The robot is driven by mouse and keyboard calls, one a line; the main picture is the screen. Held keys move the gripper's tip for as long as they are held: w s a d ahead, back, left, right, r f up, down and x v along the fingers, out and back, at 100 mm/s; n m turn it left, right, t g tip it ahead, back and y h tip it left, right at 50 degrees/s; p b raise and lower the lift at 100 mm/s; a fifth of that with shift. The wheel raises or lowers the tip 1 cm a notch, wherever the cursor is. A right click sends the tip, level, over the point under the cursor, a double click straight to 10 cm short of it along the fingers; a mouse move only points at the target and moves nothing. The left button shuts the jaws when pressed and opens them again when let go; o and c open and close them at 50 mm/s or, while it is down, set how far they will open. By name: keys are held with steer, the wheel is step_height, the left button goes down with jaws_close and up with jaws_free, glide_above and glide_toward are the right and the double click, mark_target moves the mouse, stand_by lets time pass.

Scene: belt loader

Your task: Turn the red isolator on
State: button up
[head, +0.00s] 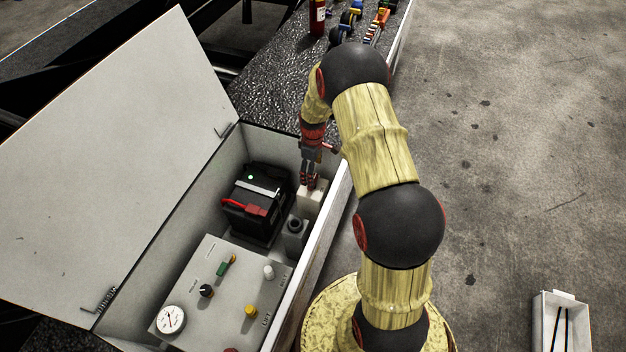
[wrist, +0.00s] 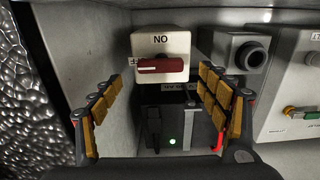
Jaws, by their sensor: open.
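The red isolator is a red handle (wrist: 160,66) on a pale box (wrist: 160,42) in the wrist view. The handle lies horizontal, its left end by a partly hidden label. Lettering above it reads "NO", which looks like an upside-down "ON". In the head view the pale box (head: 313,198) stands by the cabinet's right wall, with the handle hidden by my gripper. My gripper (head: 309,181) is just over it, pointing down. In the wrist view my gripper (wrist: 160,85) is open, one finger each side of the isolator, holding nothing.
A black battery (head: 256,200) with a green light is left of the isolator. A dark round socket (head: 295,228) and a control panel (head: 225,290) with knobs and gauge are nearer. The cabinet's wall (head: 330,215) is close on the right. The raised lid (head: 110,150) is left.

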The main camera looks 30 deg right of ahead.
step_height(320, 180, down, 5)
steer(key=shift+f+b, duration=0.2)
steer(key=shift+b, duration=0.4)
steer(key=shift+c, duration=0.2)
steer(key=c, duration=1.1)
